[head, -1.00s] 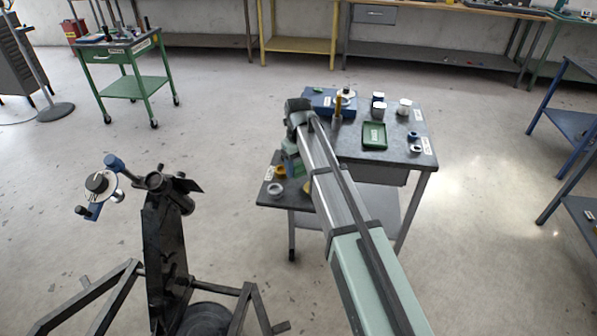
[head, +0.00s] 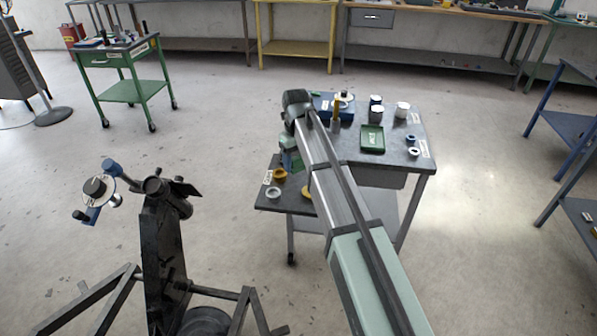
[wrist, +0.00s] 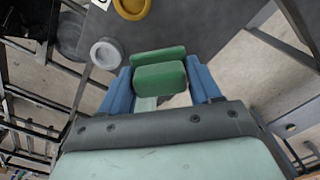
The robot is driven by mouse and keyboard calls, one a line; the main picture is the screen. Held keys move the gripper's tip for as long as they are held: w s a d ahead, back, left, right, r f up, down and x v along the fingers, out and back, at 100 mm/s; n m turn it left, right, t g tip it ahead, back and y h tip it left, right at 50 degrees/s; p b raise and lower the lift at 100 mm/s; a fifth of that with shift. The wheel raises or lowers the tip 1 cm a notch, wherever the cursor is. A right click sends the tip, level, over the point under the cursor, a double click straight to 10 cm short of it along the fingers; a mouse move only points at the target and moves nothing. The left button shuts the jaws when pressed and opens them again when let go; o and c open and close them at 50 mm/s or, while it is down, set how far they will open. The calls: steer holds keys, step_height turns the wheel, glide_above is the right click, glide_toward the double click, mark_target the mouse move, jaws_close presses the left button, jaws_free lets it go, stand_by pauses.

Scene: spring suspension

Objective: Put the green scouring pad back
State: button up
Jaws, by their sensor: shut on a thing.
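My gripper (wrist: 161,88) is shut on the green scouring pad (wrist: 160,77), which sits between the two blue fingers in the wrist view. A second green strip (wrist: 157,53) shows just beyond it; I cannot tell whether it is part of the same pad. The held pad is over or beside the grey lower shelf (wrist: 215,35). In the head view my own arm hides most of the gripper and the pad. A green tray (head: 372,139) with a pale label sits on the grey work table (head: 400,172), right of my arm.
A white ring (wrist: 106,53) and a yellow ring (wrist: 131,6) lie on the lower shelf. A blue box (head: 327,104), several cans and blue rings stand on the table. A black stand (head: 165,250) with a blue-handled part is at the left. Open floor lies between.

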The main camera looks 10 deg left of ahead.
steer(key=w+d+r+n, duration=0.1)
steer(key=w+d+n, duration=0.4)
steer(key=w+n, duration=0.45)
steer(key=shift+m, duration=0.25)
steer(key=shift+w+a+f, duration=0.1)
steer(key=shift+w+f, duration=0.05)
steer(key=shift+f, duration=1.35)
steer(key=shift+w+a+f, duration=0.1)
steer(key=shift+f, duration=1.4)
steer(key=shift+w+a+f, duration=0.1)
steer(key=shift+w+f, duration=0.05)
steer(key=shift+f, duration=1.35)
steer(key=shift+f, duration=0.1)
steer(key=o, duration=1.1)
step_height(320, 180, up, 12)
